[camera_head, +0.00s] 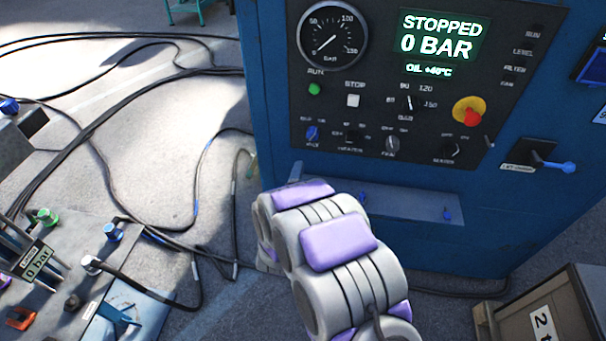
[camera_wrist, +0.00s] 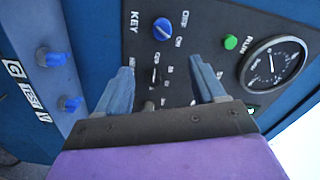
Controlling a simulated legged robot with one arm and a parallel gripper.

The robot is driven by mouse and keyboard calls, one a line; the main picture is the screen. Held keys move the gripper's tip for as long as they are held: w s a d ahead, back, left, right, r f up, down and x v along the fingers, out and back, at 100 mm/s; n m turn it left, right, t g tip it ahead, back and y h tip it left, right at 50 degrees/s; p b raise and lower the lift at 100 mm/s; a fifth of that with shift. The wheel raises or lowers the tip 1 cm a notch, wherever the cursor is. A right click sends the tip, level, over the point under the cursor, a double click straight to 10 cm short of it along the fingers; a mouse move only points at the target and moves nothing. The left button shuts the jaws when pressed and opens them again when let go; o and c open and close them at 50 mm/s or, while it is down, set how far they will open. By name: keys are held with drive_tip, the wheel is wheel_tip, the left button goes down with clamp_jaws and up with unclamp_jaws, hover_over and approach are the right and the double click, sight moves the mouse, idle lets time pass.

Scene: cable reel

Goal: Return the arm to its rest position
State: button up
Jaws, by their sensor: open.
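My gripper (camera_wrist: 163,90) shows in the wrist view with its two blue-grey fingers spread apart and nothing between them. It faces the dark control panel (camera_wrist: 200,30) of the blue cabinet, near a blue key switch (camera_wrist: 162,29) and a green RUN button (camera_wrist: 231,42). I cannot tell whether the fingertips touch the panel. In the head view, my grey and purple arm rises from the bottom in front of the cabinet (camera_head: 275,130) and hides the gripper. The panel display (camera_head: 439,45) reads STOPPED, 0 BAR.
A pressure gauge (camera_head: 332,35), a red emergency knob (camera_head: 470,111) and a blue lever (camera_head: 553,164) are on the cabinet. A wooden crate (camera_head: 545,310) stands at lower right. A bench with valves (camera_head: 45,217) is at left. Black cables (camera_head: 105,150) lie across the floor.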

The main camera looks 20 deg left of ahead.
drive_tip(key=shift+w, duration=0.1)
idle(0.3)
drive_tip(key=s+d+r+n+g, duration=0.25)
drive_tip(key=d+r+g, duration=0.2)
drive_tip(key=d, duration=0.25)
drive_tip(key=s+d+r+n+g, duration=0.2)
drive_tip(key=d+r+n+g, duration=0.15)
drive_tip(key=d+g, duration=0.35)
drive_tip(key=s+d+r+n+g+h, duration=0.2)
drive_tip(key=s+d+r+g, duration=0.1)
drive_tip(key=s+d, duration=0.9)
drive_tip(key=s+d+r+n+g+h, duration=0.2)
drive_tip(key=s+d+g, duration=0.3)
drive_tip(key=s+d, duration=0.8)
drive_tip(key=s+n, duration=0.1)
drive_tip(key=s, duration=0.6)
drive_tip(key=shift+s+r, duration=0.35)
drive_tip(key=shift+r, duration=0.05)
